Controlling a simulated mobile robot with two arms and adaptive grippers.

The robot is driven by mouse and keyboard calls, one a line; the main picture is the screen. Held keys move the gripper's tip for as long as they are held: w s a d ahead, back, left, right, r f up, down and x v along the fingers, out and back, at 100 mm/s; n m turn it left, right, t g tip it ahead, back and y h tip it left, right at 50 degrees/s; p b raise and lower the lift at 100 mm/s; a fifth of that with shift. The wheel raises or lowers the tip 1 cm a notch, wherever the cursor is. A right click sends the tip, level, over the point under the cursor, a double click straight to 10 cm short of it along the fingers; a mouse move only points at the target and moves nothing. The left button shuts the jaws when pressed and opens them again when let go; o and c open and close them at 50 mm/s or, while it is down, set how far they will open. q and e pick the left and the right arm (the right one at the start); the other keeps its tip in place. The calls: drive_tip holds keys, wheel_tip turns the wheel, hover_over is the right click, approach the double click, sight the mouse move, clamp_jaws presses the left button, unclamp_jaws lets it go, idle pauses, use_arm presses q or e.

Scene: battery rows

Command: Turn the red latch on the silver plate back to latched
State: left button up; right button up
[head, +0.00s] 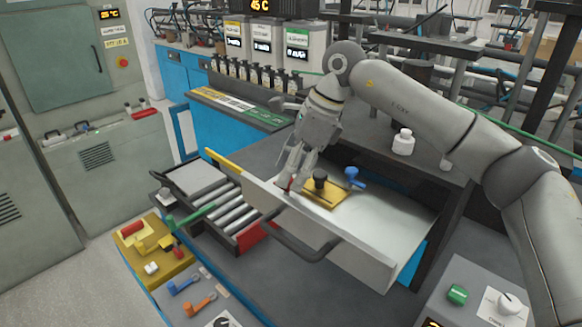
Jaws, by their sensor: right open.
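My right gripper (291,180) reaches down over the open pale drawer, its fingers pointing at the inner side of the drawer's front wall. It is open. A small red piece (290,186), possibly the red latch, shows right at its fingertips and is mostly hidden by them. I cannot tell whether the fingers touch it or which way it is turned. The silver plate under it cannot be made out behind the fingers and wall. Beside it, a yellow plate (330,199) carries a black knob (320,182), and a blue latch (353,177) stands to its right. My left gripper is not in view.
The drawer's front wall (345,245) with its dark handle (290,245) rises close to the gripper. A white bottle (403,142) stands behind. A tray of silver cylinders (228,205) and a yellow board (155,262) with handles lie left. The drawer's right part is clear.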

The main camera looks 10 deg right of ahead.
drive_tip(key=shift+a+f, duration=0.15)
drive_tip(key=shift+f, duration=0.15)
clamp_jaws()
drive_tip(key=shift+s+f+m+t+b, duration=0.15)
drive_tip(key=shift+m+t+b, duration=0.55)
drive_tip(key=shift+m+b, duration=1.15)
drive_tip(key=m+h+b, duration=0.1)
drive_tip(key=m+b, duration=0.1)
drive_tip(key=m+t+b, duration=0.1)
drive_tip(key=m+b, duration=0.1)
drive_tip(key=m, duration=0.1)
drive_tip(key=shift+s+a+h, duration=0.1)
drive_tip(key=shift+a+h, duration=0.1)
drive_tip(key=shift+h, duration=0.2)
drive_tip(key=m+h+b, duration=0.1)
drive_tip(key=m, duration=0.1)
drive_tip(key=m+t+b, duration=0.1)
drive_tip(key=m+b, duration=0.1)
drive_tip(key=m, duration=0.1)
drive_tip(key=shift+a+h, duration=0.2)
drive_tip(key=shift+h, duration=0.2)
drive_tip(key=shift+a+r+m+h+b, duration=0.15)
drive_tip(key=shift+m+h+b, duration=0.3)
drive_tip(key=shift+m, duration=0.65)
drive_tip(key=shift+d+r+m+h+b, duration=0.1)
drive_tip(key=shift+m+h+b, duration=0.35)
drive_tip(key=shift+m, duration=0.6)
